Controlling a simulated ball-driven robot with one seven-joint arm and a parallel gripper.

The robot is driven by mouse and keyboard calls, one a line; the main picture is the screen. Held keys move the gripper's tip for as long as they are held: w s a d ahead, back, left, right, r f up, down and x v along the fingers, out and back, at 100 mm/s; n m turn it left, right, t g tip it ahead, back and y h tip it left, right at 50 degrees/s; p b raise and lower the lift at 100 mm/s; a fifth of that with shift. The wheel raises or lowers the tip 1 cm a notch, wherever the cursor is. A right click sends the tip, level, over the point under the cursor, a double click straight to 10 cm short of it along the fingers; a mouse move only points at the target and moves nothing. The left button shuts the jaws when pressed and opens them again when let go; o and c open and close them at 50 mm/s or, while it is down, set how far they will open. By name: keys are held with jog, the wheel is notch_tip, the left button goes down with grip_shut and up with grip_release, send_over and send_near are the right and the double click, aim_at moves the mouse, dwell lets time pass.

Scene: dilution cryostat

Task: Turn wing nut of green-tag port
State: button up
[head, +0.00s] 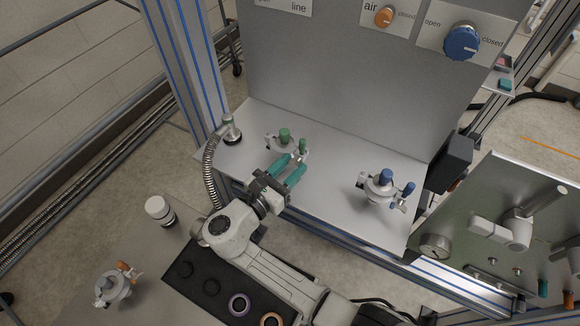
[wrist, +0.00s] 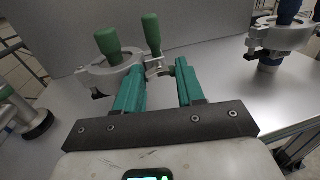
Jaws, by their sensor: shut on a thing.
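The green-tag port (head: 284,136) stands on the white shelf, a metal flange with a clamp and a green knob on top. It shows upper left of centre in the wrist view (wrist: 108,72). On its right side is the small metal wing nut (wrist: 158,68), with a second green handle (wrist: 151,35) standing above it. My gripper (head: 296,161) reaches in from the front, its two teal fingers on either side of the wing nut. It is shut on the wing nut, which is mostly hidden by a finger in the head view.
A blue-tag port (head: 380,188) stands to the right on the shelf (head: 335,172). A metal hose fitting (head: 231,130) is at the left. A panel with blue and orange knobs rises behind. An orange-tag port (head: 113,288) and a white jar (head: 158,209) are at lower left.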

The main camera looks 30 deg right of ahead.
jog(key=shift+f, duration=0.2)
jog(key=o, duration=1)
jog(key=shift+c, duration=0.2)
jog(key=shift+o, duration=0.4)
jog(key=shift+r, duration=0.1)
jog(key=shift+r, duration=0.1)
